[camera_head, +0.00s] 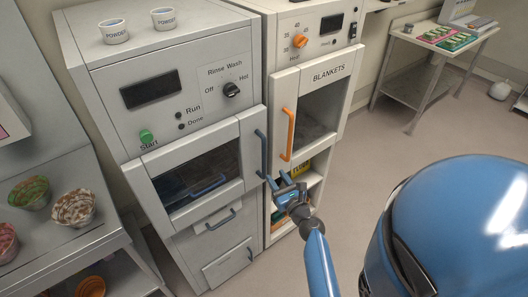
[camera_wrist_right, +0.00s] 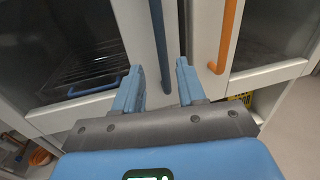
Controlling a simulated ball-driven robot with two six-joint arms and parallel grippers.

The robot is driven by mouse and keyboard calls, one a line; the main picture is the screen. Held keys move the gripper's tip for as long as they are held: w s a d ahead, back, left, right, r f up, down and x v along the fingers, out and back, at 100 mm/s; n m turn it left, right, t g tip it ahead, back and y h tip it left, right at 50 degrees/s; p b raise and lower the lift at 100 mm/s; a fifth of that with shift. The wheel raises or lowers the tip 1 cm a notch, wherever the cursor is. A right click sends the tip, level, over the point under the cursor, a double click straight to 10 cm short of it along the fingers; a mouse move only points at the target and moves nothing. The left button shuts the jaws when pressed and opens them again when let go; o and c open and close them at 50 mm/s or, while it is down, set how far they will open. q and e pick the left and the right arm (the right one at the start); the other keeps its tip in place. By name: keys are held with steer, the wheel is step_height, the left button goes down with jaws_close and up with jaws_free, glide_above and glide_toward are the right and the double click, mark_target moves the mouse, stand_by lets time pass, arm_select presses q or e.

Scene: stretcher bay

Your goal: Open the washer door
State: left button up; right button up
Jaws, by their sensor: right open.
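The washer (camera_head: 165,120) is a pale cabinet with a dial, a dark display and a green Start button. Its windowed door (camera_head: 195,180) appears closed and has a vertical blue handle (camera_head: 260,155) at its right edge. My right gripper (camera_head: 284,182) is open, near the handle's lower end. In the right wrist view, the blue handle (camera_wrist_right: 159,40) runs down between the two fingers of my right gripper (camera_wrist_right: 160,82), with a gap on each side. I cannot tell if the fingertips reach around it in depth. My left gripper is not in view.
The blankets cabinet (camera_head: 330,80) with an orange handle (camera_head: 289,133) stands close on the right, its handle near my right gripper. Two powder cups (camera_head: 114,32) stand on the washer. Bowls (camera_head: 73,208) sit on a bench at left.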

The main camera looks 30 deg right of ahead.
mark_target(265, 159)
steer(key=w, duration=0.3)
steer(key=w+d, duration=0.1)
steer(key=w, duration=0.7)
steer(key=shift+d+r, duration=0.2)
steer(key=shift+r, duration=0.05)
jaws_close()
